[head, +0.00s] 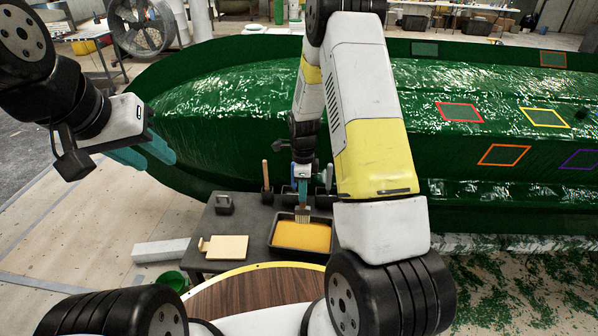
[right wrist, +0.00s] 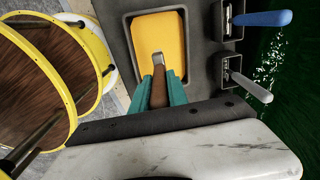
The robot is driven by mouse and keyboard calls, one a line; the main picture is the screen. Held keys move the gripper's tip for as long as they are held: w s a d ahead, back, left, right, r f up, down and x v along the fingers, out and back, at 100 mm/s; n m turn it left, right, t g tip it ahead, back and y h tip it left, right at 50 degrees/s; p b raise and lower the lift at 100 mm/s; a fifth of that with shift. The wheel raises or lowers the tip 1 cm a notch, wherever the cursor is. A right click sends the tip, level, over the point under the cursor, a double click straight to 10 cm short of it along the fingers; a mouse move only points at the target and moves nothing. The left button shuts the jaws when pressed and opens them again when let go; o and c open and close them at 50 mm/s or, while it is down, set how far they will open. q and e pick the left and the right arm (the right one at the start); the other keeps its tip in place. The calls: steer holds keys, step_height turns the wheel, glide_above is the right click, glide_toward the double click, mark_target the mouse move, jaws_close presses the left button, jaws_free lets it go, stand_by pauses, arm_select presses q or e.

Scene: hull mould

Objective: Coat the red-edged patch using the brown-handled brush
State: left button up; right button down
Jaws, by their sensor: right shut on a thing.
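The red-edged patch (head: 460,112) lies on the green hull (head: 230,95), right of my right arm in the head view. My right gripper (head: 303,187) points down and is shut on the brown-handled brush (head: 303,213). In the right wrist view the brown handle (right wrist: 159,92) sits between the teal fingers (right wrist: 160,92). The brush is over the tray (head: 272,241) of yellow-orange coating (head: 301,237); I cannot tell whether the bristles touch it. My left gripper (head: 145,156) is empty, its teal fingers apart, near the hull's left end.
Other brushes stand in holders behind the tray, with a wooden handle (head: 266,173), a blue handle (right wrist: 263,18) and a grey handle (right wrist: 250,87). Yellow-edged (head: 545,117), orange-edged (head: 503,154) and purple-edged (head: 580,159) patches lie near the red one. A scraper-like board (head: 225,248) lies left of the tray.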

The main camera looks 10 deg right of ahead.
mark_target(303, 209)
steer(key=shift+f, duration=0.15)
steer(key=shift+f, duration=4.2)
steer(key=shift+r, duration=3.5)
steer(key=shift+r, duration=1.35)
